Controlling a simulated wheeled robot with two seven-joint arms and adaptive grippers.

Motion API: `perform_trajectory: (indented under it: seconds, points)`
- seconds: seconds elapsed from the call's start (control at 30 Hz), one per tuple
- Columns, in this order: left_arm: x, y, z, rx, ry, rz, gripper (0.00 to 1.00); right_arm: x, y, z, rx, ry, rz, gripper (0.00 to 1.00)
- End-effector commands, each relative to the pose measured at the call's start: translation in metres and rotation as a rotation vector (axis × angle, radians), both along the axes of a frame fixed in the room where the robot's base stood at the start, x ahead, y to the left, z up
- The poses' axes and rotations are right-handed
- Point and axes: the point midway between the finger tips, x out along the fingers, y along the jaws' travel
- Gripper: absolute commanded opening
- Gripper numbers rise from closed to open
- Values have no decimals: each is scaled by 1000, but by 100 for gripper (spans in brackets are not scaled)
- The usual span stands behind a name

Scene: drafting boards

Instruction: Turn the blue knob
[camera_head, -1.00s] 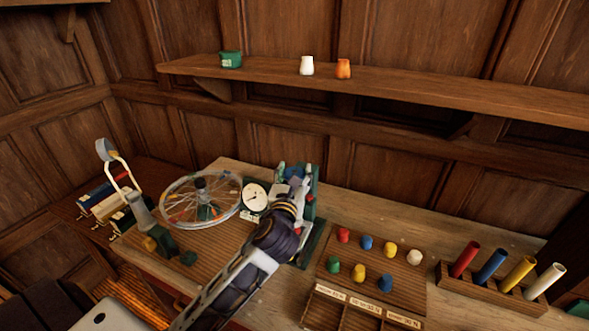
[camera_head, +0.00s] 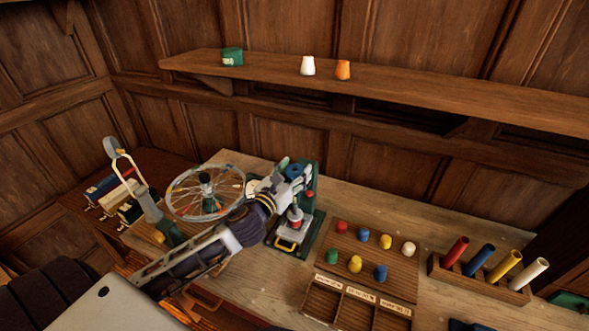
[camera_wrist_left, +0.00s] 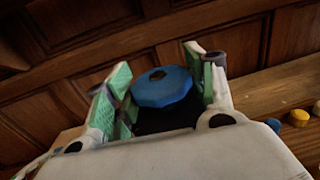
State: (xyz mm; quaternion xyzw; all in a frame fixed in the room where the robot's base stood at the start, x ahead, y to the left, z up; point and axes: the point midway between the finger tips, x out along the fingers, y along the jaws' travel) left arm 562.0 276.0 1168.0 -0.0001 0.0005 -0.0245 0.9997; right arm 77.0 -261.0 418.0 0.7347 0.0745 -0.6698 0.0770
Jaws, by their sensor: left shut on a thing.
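The blue knob (camera_wrist_left: 163,88) shows large in the left wrist view, a faceted disc with a small dark centre. The two green-padded fingers of my left gripper (camera_head: 297,172) stand on either side of it, shut on it. In the head view the gripper is at the top of a green upright device (camera_head: 309,188) on the bench, and the gripper mostly covers the knob there. My right gripper is not in view.
A spoked wheel (camera_head: 206,190) lies left of the device, behind my left forearm. A board with coloured pegs (camera_head: 336,240) and a rack of coloured tubes (camera_head: 478,282) stand to the right. A wall shelf (camera_head: 400,85) runs above the bench.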

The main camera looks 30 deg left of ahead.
Motion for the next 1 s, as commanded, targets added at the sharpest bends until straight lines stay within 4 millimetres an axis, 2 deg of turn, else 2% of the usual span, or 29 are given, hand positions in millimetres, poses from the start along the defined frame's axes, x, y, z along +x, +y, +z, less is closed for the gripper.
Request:
perform_trajectory:
  seconds: [0.43, 1.0]
  points:
    - [0, 2, 0, 3, 0, -162, 31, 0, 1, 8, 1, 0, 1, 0]
    - [1, 3, 0, 4, -1, -367, 31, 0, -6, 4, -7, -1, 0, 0]
